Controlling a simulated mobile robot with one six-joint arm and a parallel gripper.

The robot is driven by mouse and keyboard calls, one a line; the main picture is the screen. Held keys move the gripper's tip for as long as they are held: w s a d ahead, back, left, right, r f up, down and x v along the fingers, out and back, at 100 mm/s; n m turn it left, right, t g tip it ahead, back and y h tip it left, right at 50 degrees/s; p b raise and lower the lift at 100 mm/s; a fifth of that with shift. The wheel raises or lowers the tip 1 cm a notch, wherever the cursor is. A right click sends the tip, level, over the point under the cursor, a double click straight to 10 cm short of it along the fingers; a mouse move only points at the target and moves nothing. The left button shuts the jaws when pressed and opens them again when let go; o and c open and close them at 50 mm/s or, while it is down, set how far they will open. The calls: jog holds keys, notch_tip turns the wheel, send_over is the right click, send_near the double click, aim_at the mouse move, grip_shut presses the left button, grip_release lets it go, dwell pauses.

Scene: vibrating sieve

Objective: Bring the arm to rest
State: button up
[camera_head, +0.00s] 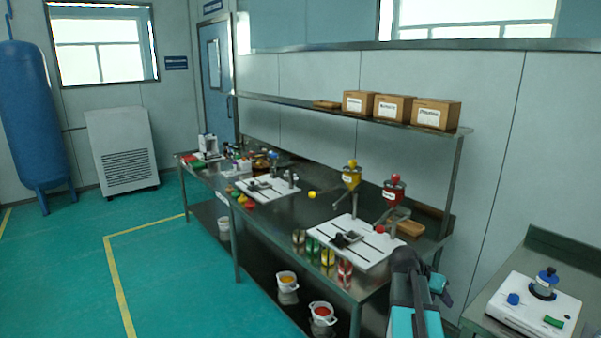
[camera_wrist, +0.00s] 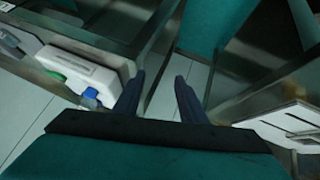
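My arm (camera_head: 412,295) shows at the bottom of the head view, in front of the long workbench and left of the side bench. My gripper (camera_wrist: 160,78) is in the wrist view, with its two dark fingers apart and nothing between them. Past the fingers are the floor and metal bench edges. The head view does not clearly show the fingertips.
A white machine (camera_head: 525,305) with blue knobs and a green switch stands on the right bench. The long workbench (camera_head: 270,222) holds white plates, red and yellow funnels (camera_head: 394,190) and several jars. Boxes (camera_head: 393,108) stand on the shelf.

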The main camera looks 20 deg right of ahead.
jog(key=w+a+f+n+y, duration=0.1)
jog(key=a+f+n+y, duration=0.15)
jog(key=a+f, duration=0.6)
jog(key=w+a+f+n+y, duration=0.1)
jog(key=a+f+n, duration=0.3)
jog(key=a, duration=1)
jog(key=w+a+f+n+y, duration=0.1)
jog(key=a+f+n+y, duration=0.15)
jog(key=a+f, duration=0.6)
jog(key=s+a+f+n+y, duration=0.1)
jog(key=s+a+n, duration=0.1)
jog(key=a, duration=0.6)
jog(key=s+a+f+n+y, duration=0.1)
jog(key=s+a+f+n, duration=0.15)
jog(key=a, duration=0.55)
jog(key=s+d+f+g+b, duration=0.1)
jog(key=s+f+g+b, duration=0.4)
jog(key=s+f, duration=2)
notch_tip(320, 180, down, 2)
jog(key=b, duration=0.5)
jog(key=shift+f+m, duration=0.2)
jog(key=shift+m, duration=0.15)
jog(key=shift+c, duration=0.9)
